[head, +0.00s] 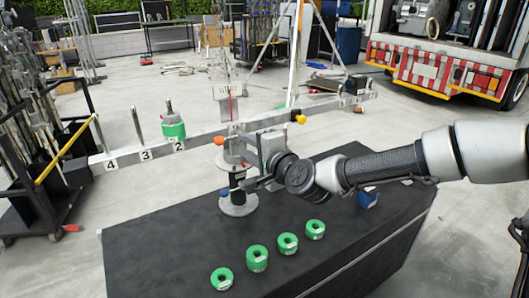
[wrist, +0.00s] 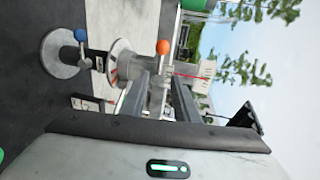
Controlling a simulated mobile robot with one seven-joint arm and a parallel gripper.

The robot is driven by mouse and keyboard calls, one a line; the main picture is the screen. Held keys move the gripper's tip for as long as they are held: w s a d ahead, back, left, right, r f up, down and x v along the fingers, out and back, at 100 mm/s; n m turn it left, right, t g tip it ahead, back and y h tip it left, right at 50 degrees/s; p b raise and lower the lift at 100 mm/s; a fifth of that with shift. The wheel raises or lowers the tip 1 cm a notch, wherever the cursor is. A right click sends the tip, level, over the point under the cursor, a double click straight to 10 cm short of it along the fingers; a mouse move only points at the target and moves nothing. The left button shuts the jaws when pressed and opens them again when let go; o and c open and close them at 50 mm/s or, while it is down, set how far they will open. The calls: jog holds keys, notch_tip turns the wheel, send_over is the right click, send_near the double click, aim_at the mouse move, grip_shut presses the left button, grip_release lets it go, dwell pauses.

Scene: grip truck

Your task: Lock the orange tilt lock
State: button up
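The orange tilt lock (head: 220,140) is a small orange knob on the left side of the grey stand head, just under the beam. In the wrist view the orange knob (wrist: 162,47) shows beyond my fingers, in line with the gap between them. My gripper (head: 241,153) is beside the stand head, to the right of the knob. Its fingers (wrist: 162,88) are apart in the wrist view, with no clear sign of a grip. Whether a finger touches the stand is unclear.
A long numbered beam (head: 205,138) crosses above the black table (head: 180,245), carrying a green-banded weight (head: 173,128). The stand's round base (head: 238,205) and several green rings (head: 257,258) are on the table. A blue knob (wrist: 81,34) and a yellow knob (head: 300,119) are nearby.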

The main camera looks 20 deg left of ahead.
jog(key=p+v, duration=0.2)
jog(key=v, duration=0.7)
jog(key=shift+s+d, duration=0.25)
jog(key=shift+s, duration=0.05)
jog(key=shift+r, duration=0.15)
